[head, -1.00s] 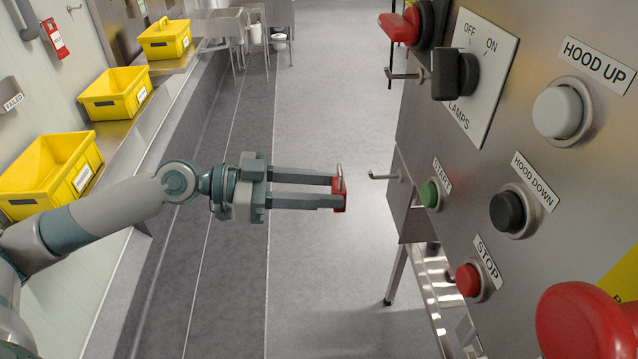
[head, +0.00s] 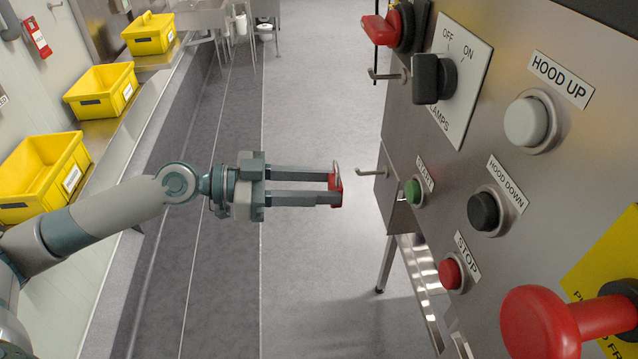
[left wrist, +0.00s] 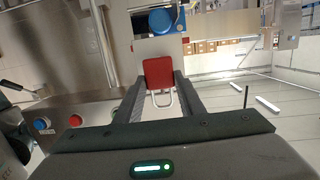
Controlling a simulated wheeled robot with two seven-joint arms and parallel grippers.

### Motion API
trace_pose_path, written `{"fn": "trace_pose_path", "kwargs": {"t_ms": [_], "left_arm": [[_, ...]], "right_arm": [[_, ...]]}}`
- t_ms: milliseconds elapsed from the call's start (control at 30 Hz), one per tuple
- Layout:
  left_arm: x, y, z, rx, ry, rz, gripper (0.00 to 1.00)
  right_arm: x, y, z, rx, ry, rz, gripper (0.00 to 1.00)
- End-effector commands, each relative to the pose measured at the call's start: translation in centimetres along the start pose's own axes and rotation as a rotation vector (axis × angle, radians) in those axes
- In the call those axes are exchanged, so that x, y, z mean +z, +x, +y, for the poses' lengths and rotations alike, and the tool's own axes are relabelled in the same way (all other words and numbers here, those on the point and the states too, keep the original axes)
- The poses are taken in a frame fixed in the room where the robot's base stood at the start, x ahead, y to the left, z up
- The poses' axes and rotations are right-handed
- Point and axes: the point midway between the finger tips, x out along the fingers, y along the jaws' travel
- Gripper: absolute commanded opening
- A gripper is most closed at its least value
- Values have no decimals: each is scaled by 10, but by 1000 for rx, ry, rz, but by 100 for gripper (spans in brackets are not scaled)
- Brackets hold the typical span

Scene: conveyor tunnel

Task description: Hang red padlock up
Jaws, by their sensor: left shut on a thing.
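The red padlock (head: 337,187) has a silver shackle and is held between the fingertips of my left gripper (head: 334,184). In the head view the shackle sticks up past the fingers. The left wrist view also shows the red padlock body (left wrist: 158,72) between the two fingers, with the shackle toward the camera. A small metal hook (head: 370,172) sticks out from the panel's left edge, a short gap to the right of the padlock. A second hook (head: 385,75) sits higher, near the lamps switch. My right gripper is not in view.
The steel control panel (head: 450,130) fills the right side, with a green start button (head: 413,192), a red stop button (head: 450,273) and a large red mushroom knob (head: 540,322) jutting out. Yellow bins (head: 40,175) line the left ledge. Open floor lies between.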

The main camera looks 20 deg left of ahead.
Motion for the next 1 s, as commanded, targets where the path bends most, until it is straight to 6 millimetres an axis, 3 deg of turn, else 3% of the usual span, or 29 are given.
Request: {"fn": "trace_pose_path", "kwargs": {"t_ms": [1000], "left_arm": [[-4, 8, 0, 0, -1, 1, 0]], "right_arm": [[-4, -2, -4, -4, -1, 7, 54]]}}
